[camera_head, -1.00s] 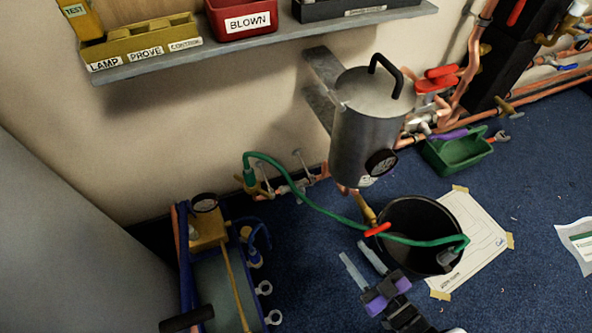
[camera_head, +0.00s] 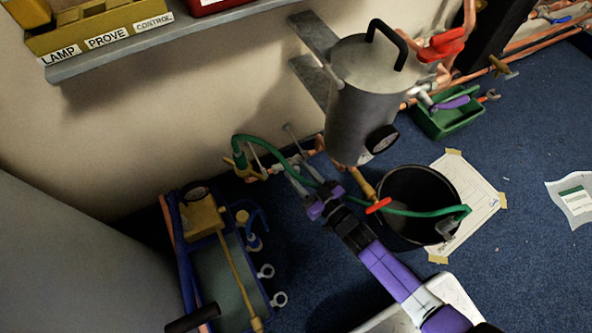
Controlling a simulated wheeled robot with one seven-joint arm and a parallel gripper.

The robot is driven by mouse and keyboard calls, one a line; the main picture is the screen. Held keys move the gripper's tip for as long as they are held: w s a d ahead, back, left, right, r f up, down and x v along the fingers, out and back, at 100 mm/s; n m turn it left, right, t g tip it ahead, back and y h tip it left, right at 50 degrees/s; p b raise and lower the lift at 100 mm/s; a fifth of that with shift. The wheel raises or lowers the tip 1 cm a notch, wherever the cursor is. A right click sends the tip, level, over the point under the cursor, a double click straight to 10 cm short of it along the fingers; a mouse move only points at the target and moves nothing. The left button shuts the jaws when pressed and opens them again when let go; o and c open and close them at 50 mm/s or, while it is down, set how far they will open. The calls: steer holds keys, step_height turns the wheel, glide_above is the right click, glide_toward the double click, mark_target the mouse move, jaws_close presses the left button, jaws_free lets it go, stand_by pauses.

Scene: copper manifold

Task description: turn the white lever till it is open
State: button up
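A short copper pipe run (camera_head: 312,151) with valve fittings lies low along the wall, left of the steel tank. A thin pale lever-like bar (camera_head: 295,138) rises from it, and a second pale bar (camera_head: 257,158) stands to its left. I cannot tell for sure which is the white lever. My gripper (camera_head: 298,174) reaches in from the lower right. Its two grey fingers are apart with nothing visible between them, and their tips are close in front of the pipe run. Contact cannot be made out. The green hose passes by the fingers and hides part of the fittings.
A green hose (camera_head: 342,199) runs into the bucket past a red lever (camera_head: 378,205). A blue-framed pump unit (camera_head: 222,265) stands at left. A shelf (camera_head: 150,48) juts out above.

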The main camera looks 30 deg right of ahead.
steer(key=shift+w+a, duration=0.15)
steer(key=shift+w, duration=0.55)
jaws_close()
stand_by(1.0)
